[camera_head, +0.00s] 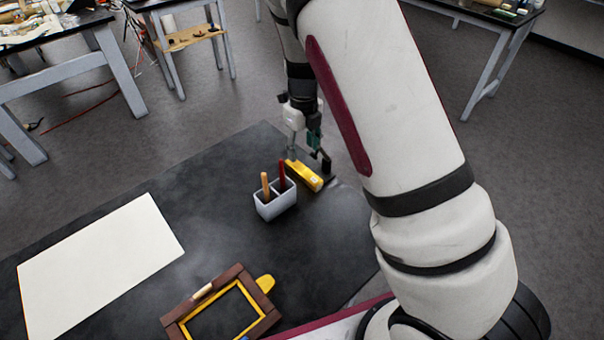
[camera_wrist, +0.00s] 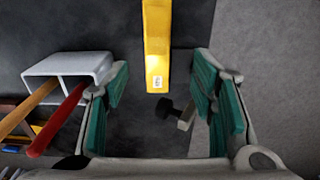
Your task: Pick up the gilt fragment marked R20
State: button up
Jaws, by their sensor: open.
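A yellow-gold bar-shaped fragment (camera_head: 303,176) lies on the dark table near its far right edge. It also shows in the wrist view (camera_wrist: 157,42), running up from the centre, with a small white label at its near end; the label's writing is too small to read surely. My gripper (camera_head: 308,158) is low over the table at the fragment, partly hidden by my arm. In the wrist view my open gripper (camera_wrist: 161,80) has its green-padded fingers apart, with the fragment's near end between and beyond them. It holds nothing.
A white two-part holder (camera_head: 275,205) with an orange and a red handle stands close left of the fragment. A small dark-knobbed piece (camera_wrist: 181,112) lies between the fingers. A wooden frame (camera_head: 222,306) with gold edging and a white sheet (camera_head: 95,265) lie nearer.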

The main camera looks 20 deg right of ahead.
aim_at(302, 169)
jog(key=shift+a+f+p, duration=0.2)
jog(key=shift+f+p, duration=0.45)
jog(key=shift+f, duration=3.2)
grip_shut()
